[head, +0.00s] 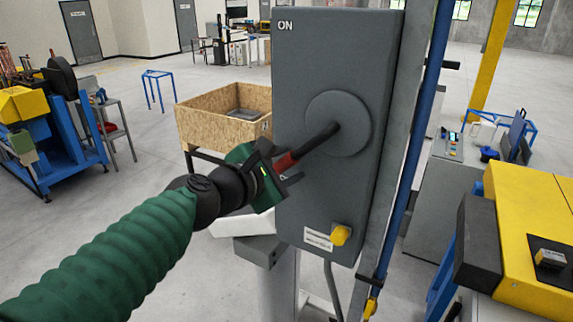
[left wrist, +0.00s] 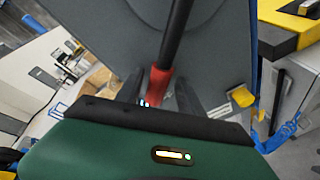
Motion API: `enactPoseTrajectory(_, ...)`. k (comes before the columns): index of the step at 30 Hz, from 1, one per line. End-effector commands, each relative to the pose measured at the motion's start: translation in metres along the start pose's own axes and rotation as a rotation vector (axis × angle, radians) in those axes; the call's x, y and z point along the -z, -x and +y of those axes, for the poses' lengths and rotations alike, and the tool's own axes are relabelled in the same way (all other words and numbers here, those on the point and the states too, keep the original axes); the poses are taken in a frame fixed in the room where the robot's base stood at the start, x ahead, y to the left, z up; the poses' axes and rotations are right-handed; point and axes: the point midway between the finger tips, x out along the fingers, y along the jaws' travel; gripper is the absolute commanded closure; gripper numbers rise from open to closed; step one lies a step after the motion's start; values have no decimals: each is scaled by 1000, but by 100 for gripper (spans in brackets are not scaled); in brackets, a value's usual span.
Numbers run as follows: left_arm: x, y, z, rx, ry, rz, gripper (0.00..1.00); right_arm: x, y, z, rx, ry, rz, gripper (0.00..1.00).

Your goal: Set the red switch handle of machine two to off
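The grey switch box (head: 300,75) has "ON" printed at its top left. Its lever (head: 318,140) runs from a round grey hub (head: 350,112) down and to the left, black with a red grip (head: 286,162) at the end. My left gripper (head: 289,172) is at the red grip, coming from the lower left. In the left wrist view, the red grip (left wrist: 159,84) lies between the two dark fingers (left wrist: 160,95), which stand apart with some room at its sides. The grip's tip is partly hidden by the gripper body. My right gripper is not in view.
A yellow knob (head: 340,235) and a small label sit low on the box. A blue pipe (head: 408,150) and grey post stand right of it. A wooden crate (head: 215,105) is behind. A yellow and black machine (head: 525,210) is at the right.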

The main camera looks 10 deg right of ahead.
Motion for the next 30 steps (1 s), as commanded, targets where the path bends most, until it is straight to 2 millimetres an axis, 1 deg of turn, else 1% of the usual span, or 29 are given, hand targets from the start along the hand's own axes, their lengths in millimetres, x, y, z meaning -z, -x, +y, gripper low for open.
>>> enactPoseTrajectory(5, -1, 5, 1, -4, -2, -1, 55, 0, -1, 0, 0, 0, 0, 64)
enactPoseTrajectory(8, 0, 19, 1, -6, -3, -1, 55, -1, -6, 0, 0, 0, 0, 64)
enactPoseTrajectory(11, 1, 44, 1, -9, -4, -1, 55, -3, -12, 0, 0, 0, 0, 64)
enactPoseTrajectory(15, 1, 83, 0, -8, -3, -1, 55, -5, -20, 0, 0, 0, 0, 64)
enactPoseTrajectory(19, 2, 116, 0, -6, -2, 0, 55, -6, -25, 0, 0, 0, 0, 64)
enactPoseTrajectory(20, 4, 115, -6, 0, -5, -7, 55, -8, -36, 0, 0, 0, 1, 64)
enactPoseTrajectory(21, 3, 118, -8, 4, -7, -10, 55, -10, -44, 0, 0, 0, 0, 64)
enactPoseTrajectory(26, 6, 138, -6, 0, -2, -6, 55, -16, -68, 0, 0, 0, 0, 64)
enactPoseTrajectory(30, 8, 146, -3, -5, -1, -7, 55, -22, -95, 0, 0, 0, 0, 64)
